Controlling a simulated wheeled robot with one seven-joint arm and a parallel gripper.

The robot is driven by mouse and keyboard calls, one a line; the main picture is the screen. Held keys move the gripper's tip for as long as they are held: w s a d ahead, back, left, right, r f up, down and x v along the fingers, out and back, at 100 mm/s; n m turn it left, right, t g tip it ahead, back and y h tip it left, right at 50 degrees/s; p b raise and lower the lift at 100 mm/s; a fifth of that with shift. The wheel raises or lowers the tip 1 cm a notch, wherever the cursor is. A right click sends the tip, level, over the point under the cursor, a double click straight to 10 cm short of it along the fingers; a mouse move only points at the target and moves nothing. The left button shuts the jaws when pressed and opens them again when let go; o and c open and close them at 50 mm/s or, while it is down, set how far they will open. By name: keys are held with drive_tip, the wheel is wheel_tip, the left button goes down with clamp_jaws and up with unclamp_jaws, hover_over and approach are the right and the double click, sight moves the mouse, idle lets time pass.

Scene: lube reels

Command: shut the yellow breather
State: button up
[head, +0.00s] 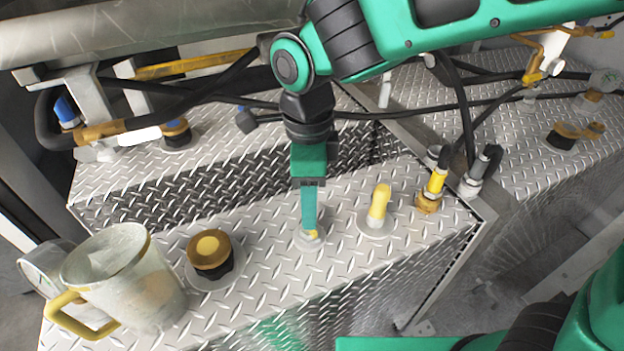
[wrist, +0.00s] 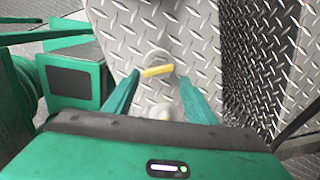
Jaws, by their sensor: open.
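A small fitting with a yellow part (head: 314,233) on a pale round base stands on the front tread-plate step, directly under my gripper (head: 309,230). In the wrist view a yellow bar (wrist: 157,71) lies across a pale round base, just ahead of the fingertips. My gripper (wrist: 158,95) is open there, with a finger on each side and nothing held. In the head view the near finger partly hides the fitting, and contact is unclear. A second yellow fitting (head: 378,204) stands upright, slightly tilted, to the right. I cannot tell for certain which one is the breather.
A brown cap with a yellow centre (head: 209,250) and a whitish jug (head: 125,275) with a yellow handle stand to the left. Brass and yellow hose fittings (head: 433,190) are at the right edge of the step. Black hoses (head: 400,108) cross behind. A raised step wall (head: 220,180) runs behind my gripper.

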drive_tip(key=shift+f, duration=3)
drive_tip(key=shift+c, duration=0.5)
drive_tip(key=c, duration=0.6)
